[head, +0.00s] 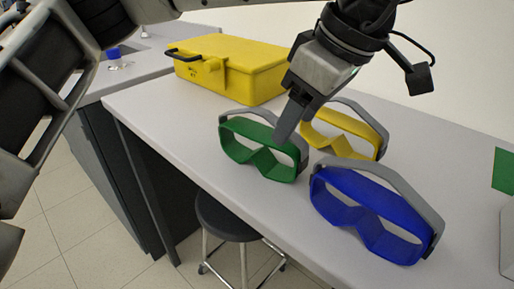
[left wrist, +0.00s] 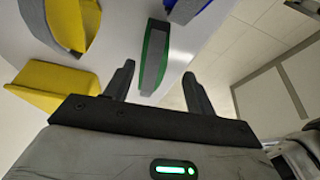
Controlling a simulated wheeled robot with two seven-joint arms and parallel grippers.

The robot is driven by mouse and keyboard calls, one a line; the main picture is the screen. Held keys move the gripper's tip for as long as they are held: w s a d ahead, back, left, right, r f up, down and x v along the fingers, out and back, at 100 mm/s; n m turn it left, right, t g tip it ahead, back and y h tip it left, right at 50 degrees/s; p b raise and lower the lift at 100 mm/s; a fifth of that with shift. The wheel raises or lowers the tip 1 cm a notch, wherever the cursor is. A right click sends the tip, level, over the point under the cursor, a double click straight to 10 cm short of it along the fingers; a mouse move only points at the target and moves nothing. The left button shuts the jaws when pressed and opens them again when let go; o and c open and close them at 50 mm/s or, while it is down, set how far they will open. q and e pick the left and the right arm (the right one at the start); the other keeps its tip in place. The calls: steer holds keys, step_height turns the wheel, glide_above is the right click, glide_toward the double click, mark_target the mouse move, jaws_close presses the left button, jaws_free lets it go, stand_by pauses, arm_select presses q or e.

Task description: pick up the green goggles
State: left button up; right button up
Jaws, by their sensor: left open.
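The green goggles (head: 258,150) with a grey strap stand on the white bench, left of the yellow goggles (head: 340,132) and the blue goggles (head: 372,212). My left gripper (head: 284,134) comes down from above with its fingers over the right end of the green goggles; I cannot tell if they touch. In the left wrist view the two fingers (left wrist: 155,82) are apart, and the green goggles (left wrist: 154,58) show edge-on between and beyond them. Yellow goggles (left wrist: 68,22) show at the left there. My right gripper is not in view.
A yellow case (head: 228,68) lies on the bench (head: 150,108) behind the goggles. A black stool (head: 226,217) stands below the front edge. A green panel (head: 503,170) is at the far right. A blue-capped bottle (head: 114,57) stands on another counter.

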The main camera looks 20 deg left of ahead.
mark_target(259, 140)
arm_select(q)
steer(key=x, duration=0.5)
steer(key=shift+w+f+b, duration=0.15)
steer(key=shift+w+b, duration=0.05)
steer(key=shift+b, duration=0.15)
steer(key=c, duration=0.9)
